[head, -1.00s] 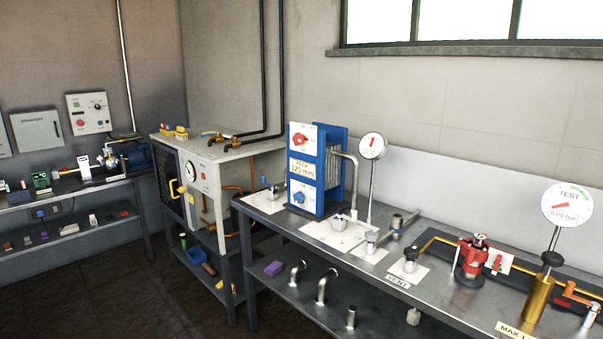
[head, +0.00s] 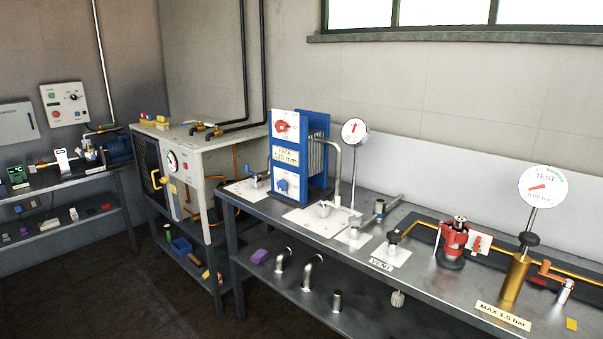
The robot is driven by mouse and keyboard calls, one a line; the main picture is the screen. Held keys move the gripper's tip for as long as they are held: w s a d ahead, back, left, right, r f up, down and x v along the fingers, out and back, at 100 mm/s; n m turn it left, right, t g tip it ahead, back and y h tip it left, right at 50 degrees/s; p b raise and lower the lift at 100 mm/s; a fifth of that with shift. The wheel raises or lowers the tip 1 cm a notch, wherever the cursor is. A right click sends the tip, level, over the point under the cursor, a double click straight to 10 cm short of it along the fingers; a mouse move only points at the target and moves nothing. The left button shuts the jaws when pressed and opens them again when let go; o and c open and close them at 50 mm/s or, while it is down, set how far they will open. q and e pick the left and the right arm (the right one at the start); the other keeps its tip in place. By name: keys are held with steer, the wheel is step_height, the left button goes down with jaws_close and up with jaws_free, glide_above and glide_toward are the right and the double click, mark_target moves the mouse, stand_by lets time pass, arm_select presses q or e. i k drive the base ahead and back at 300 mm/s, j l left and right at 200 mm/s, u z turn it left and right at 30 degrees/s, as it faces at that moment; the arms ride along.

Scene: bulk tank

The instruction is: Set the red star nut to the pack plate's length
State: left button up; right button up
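The blue plate pack (head: 314,165) stands upright on the metal bench at the middle of the head view. On its white front end, a red star nut (head: 281,126) sits at the top and a blue star nut (head: 282,184) at the bottom. Between them a yellow pack plate (head: 285,155) reads "PACK 120 mm". The scale marks around the red nut are too small to read. Neither of my grippers shows in the head view.
A round gauge (head: 355,131) on a post stands right of the pack. A red pump (head: 453,242), a brass cylinder (head: 515,277) and a TEST gauge (head: 544,187) stand further right on the bench (head: 340,262). A beige cabinet (head: 198,165) stands to the left. The floor in front is clear.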

mark_target(281, 126)
steer(key=i+j+z, duration=0.3)
steer(key=i+j, duration=0.2)
steer(key=j, duration=0.2)
steer(key=i+j+z, duration=0.1)
steer(key=i+j, duration=0.15)
steer(key=j, duration=0.15)
steer(key=i+j+z, duration=0.15)
steer(key=j, duration=0.3)
steer(key=i+l, duration=0.05)
